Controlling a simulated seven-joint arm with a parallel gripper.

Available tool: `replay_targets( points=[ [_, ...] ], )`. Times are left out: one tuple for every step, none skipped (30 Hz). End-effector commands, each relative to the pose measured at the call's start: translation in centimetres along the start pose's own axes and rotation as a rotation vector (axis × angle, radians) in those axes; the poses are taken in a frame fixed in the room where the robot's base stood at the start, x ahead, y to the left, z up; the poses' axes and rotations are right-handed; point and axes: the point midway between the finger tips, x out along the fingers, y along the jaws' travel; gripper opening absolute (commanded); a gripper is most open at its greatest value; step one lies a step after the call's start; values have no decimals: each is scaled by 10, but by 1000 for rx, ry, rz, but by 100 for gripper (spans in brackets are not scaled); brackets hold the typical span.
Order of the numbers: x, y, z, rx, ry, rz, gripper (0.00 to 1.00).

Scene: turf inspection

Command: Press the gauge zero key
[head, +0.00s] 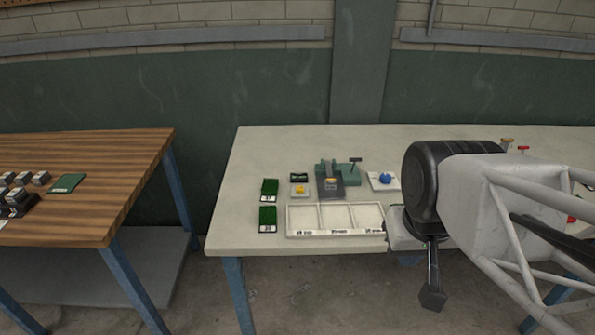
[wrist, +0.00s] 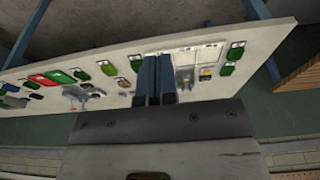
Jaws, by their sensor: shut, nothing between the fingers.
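A dark grey and green bench device (head: 331,180), which looks like the gauge, stands on the pale table behind a white tray. I cannot make out its zero key at this size. The fingers hide part of the tabletop. In the head view I cannot surely pick out the fingertips.
A white three-compartment tray (head: 335,234) lies at the table's front. Green turf samples (head: 269,189) lie left of it. Red parts (head: 523,148) show at the far right. A wooden table (head: 110,190) with small blocks stands at left, across a gap.

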Motion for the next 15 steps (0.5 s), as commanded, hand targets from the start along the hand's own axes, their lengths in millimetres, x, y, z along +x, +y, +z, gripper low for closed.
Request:
replay_targets(
  points=[
    [0,0,0,0,0,0,0],
    [0,0,0,0,0,0,0],
    [0,0,0,0,0,0,0],
    [0,0,0,0,0,0,0],
    [0,0,0,0,0,0,0],
    [0,0,0,0,0,0,0],
    [0,0,0,0,0,0,0],
    [0,0,0,0,0,0,0],
    [0,0,0,0,0,0,0],
    [0,0,0,0,0,0,0],
    [0,0,0,1,0,-1,0],
    [0,0,-1,2,0,-2,0],
    [0,-1,-2,4,0,-4,0],
    [0,-1,-3,7,0,-6,0],
    [0,-2,-5,12,1,-11,0]
  ],
)
